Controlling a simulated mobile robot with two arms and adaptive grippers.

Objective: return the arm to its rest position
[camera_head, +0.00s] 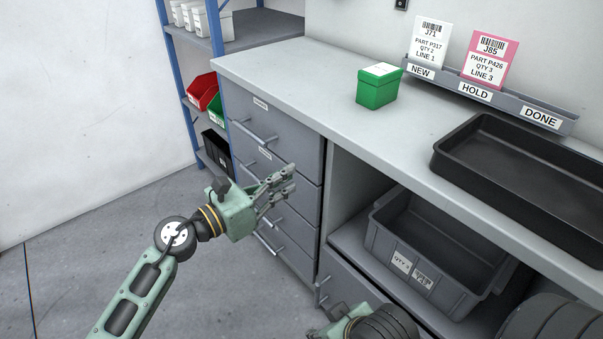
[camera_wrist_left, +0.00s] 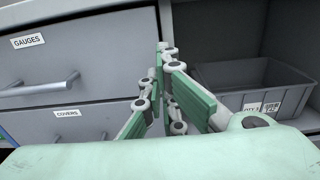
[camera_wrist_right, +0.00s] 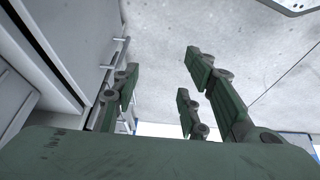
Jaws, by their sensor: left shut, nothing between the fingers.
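My left arm (camera_head: 137,300) reaches in from the lower left of the head view. Its gripper (camera_head: 286,180) is in front of the drawer unit, with its fingers toward the drawer fronts. In the left wrist view, the left gripper (camera_wrist_left: 166,50) has its fingers together with nothing between them. My right gripper (camera_wrist_right: 160,72) shows in the right wrist view with its fingers apart and empty, beside grey cabinet fronts and over the floor. In the head view only part of my right arm (camera_head: 352,322) shows at the bottom edge; its fingers are hard to make out there.
Grey drawers (camera_head: 272,140) with bar handles stand under the bench (camera_head: 300,75). A grey tote (camera_head: 440,250) sits on the lower shelf. A green box (camera_head: 378,90) and black tray (camera_head: 530,165) are on the bench. A blue-framed shelf (camera_head: 217,30) stands behind. Floor at left is clear.

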